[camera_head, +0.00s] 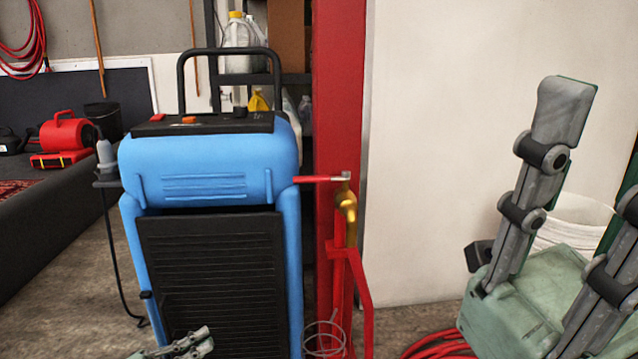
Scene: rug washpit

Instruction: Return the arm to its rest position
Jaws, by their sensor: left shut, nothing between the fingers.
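My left gripper (204,338) shows at the bottom edge, in front of the blue machine's dark ribbed panel. Only its grey fingers and a bit of its pale green body are in view. The fingers are shut with nothing between them. My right gripper (575,215) is large and close at the right edge, with a pale green body and grey jointed fingers pointing up. One finger is cut off by the picture edge, so I cannot tell how far its jaws are apart. I see nothing held in it.
The blue machine (210,172) with a black handle stands ahead. Right of it are a brass tap (346,203) on a red stand and a red post (337,90). A red hose (440,346) lies on the floor. A white bucket (575,222) stands behind my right gripper. A red blower (67,134) sits left.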

